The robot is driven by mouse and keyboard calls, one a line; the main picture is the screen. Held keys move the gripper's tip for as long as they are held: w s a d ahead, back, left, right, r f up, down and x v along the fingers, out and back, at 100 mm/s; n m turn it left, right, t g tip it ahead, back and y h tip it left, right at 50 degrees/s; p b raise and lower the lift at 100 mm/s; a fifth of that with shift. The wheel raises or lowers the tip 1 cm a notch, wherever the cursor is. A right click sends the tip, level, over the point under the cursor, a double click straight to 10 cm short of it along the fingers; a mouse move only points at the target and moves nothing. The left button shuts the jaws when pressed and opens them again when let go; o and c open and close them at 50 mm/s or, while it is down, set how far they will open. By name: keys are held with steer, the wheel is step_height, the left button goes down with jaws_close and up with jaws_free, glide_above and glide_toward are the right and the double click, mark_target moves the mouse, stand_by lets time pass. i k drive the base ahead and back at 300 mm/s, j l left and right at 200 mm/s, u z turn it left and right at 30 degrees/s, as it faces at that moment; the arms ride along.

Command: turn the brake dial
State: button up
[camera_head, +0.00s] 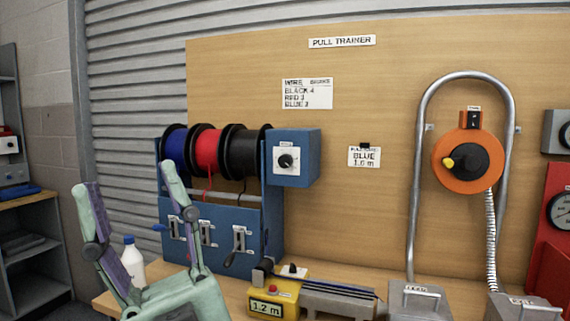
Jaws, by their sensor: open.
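The brake dial appears to be the black round knob (286,161) on a white square plate, on the front of a blue box (309,157) to the right of the wire spools. The small label above the knob is too small to read. My gripper (128,205) is at the lower left, with pale green fingers and purple inner pads spread apart. It is open and empty. It is to the left of and below the dial, well apart from it. The right finger overlaps the blue spool stand (260,222) in the picture.
Blue, red and black spools (239,152) sit beside the dial box. Below are several levers (239,238). A yellow meter reading 1.2 m (266,308) stands on the bench. A white bottle (132,262) is behind my gripper. An orange reel unit (467,185) hangs at right.

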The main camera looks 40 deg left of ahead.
mark_target(286, 160)
steer(key=l+u, duration=0.1)
steer(key=u, duration=0.3)
steer(key=i+l+u, duration=0.1)
steer(key=u, duration=0.35)
steer(key=l+u, duration=0.1)
steer(key=u, duration=0.3)
steer(key=i+l, duration=0.05)
